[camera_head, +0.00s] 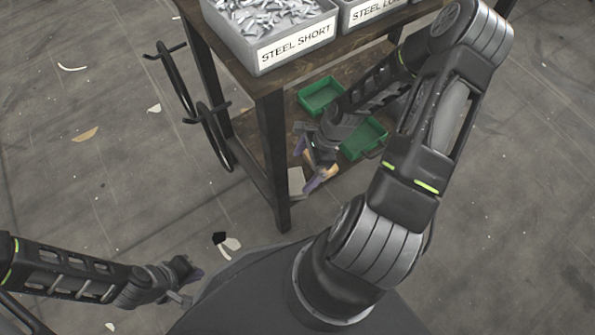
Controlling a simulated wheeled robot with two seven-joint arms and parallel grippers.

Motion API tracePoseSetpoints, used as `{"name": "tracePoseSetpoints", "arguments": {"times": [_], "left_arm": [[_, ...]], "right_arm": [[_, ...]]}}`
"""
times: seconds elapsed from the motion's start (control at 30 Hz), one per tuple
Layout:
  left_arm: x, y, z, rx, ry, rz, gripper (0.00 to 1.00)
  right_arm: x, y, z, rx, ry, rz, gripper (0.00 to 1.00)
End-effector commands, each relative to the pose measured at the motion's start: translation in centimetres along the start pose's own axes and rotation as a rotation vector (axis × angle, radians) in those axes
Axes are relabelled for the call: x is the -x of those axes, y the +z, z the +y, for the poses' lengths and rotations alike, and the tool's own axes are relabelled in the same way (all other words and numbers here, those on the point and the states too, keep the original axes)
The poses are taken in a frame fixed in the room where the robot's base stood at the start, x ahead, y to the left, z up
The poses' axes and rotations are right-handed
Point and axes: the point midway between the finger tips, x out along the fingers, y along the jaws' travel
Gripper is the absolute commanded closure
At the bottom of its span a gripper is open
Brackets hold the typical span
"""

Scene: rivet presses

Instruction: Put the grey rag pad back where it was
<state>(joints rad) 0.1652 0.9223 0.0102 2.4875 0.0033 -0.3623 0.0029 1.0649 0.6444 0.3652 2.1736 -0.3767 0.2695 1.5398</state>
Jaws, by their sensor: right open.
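A flat pale grey piece (296,181), which may be the grey rag pad, shows on the lower shelf of the table beside the near leg. My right gripper is partly in front of it, and its full outline is hidden. My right gripper (309,165) is open, reaching in under the tabletop over the lower shelf, with purple-tipped fingers near the pale piece. I cannot tell whether they touch it. My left gripper (191,287) is low at the left, over the floor and away from the table; its jaw opening is too small to judge.
The wooden table (263,91) has a dark frame. On top stand a grey bin (259,51) labelled STEEL SHORT, full of rivets, and a second grey bin (374,14). Two green trays (320,95) (362,138) sit on the lower shelf. Dark hooped handles (175,80) stand left of the table. Scraps litter the floor.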

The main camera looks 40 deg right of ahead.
Motion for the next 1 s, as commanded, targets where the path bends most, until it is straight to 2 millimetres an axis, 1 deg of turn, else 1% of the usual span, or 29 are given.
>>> {"name": "tracePoseSetpoints", "arguments": {"times": [0.03, 0.1, 0.2, 0.27, 1.0], "left_arm": [[0.8, 0.1, 0.4, -0.002, 0.002, -0.004, 1.00], [1.1, 0.3, 0.7, -0.004, 0.003, -0.007, 1.00], [1.4, 0.4, 0.9, -0.006, 0.005, -0.010, 1.00], [1.5, 0.5, 0.9, -0.007, 0.006, -0.012, 1.00], [1.5, 0.5, 1.0, -0.007, 0.006, -0.013, 1.00]], "right_arm": [[1.5, 0.1, -0.1, -0.002, -0.003, 0.001, 0.00], [2.6, 0.1, 0.0, -0.001, -0.001, 0.001, 0.00], [3.7, 0.1, 0.0, 0.000, -0.001, 0.001, 0.00], [4.0, 0.1, 0.0, 0.000, 0.000, 0.000, 0.00], [4.2, 0.0, 0.0, 0.001, 0.001, -0.001, 0.00]]}}
